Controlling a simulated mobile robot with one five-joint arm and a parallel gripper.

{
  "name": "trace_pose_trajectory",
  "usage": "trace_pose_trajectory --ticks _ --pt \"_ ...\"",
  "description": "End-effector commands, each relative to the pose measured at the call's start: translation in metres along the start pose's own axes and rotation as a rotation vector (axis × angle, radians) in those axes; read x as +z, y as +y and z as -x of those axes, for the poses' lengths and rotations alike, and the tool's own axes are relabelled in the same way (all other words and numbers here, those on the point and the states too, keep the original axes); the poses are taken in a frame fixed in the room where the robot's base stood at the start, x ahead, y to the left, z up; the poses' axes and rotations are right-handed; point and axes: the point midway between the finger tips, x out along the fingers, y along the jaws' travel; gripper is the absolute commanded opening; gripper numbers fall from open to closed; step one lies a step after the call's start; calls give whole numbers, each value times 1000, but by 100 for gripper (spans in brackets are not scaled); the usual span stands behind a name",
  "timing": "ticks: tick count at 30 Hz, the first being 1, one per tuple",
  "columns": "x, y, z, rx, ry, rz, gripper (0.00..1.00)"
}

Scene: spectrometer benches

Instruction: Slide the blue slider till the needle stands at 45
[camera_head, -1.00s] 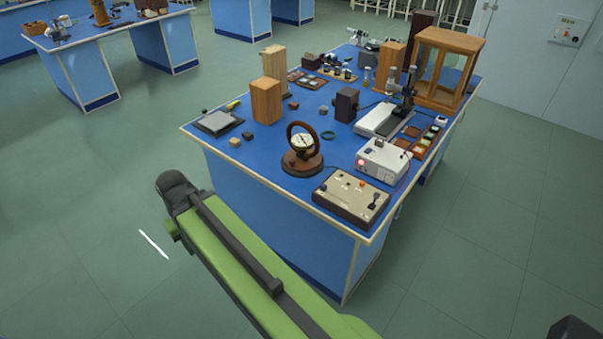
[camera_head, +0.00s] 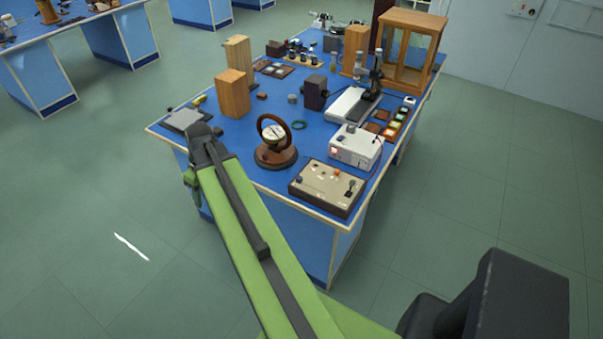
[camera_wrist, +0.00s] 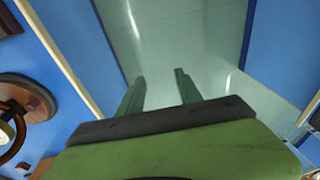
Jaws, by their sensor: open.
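A round dial (camera_head: 273,134) with a pale face stands in a dark upright ring on a round brown base; its needle is too small to read. At its front right lies a beige control box (camera_head: 328,185) with small knobs and a dark lever. A small blue part (camera_head: 300,181) at its left end may be the blue slider. My gripper (camera_wrist: 158,75) is open and empty in the wrist view, its fingers against the floor beyond the bench edge. The dial's brown base (camera_wrist: 30,90) shows at that view's left. In the head view my gripper hangs near the bench's front left edge.
The blue bench (camera_head: 222,150) also carries a white instrument (camera_head: 356,148) with a red lamp, wooden blocks (camera_head: 231,92), a flat grey plate (camera_head: 185,119) and a glazed wooden case (camera_head: 408,50) at the back. Open floor lies left and right of the bench.

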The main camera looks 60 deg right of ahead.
Motion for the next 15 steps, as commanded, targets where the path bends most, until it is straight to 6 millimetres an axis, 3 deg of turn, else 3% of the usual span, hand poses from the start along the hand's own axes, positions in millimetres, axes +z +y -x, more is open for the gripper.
trace_pose_trajectory --ticks 1,3,7,9,12,15 --pt "13 50 16 -3 31 -18 42" --pt "39 111 33 0 80 -17 42" --pt "103 211 65 28 165 -13 42" --pt "138 252 80 51 202 -9 42" --pt "181 291 95 82 239 -2 42" --pt "206 311 104 103 259 3 42"
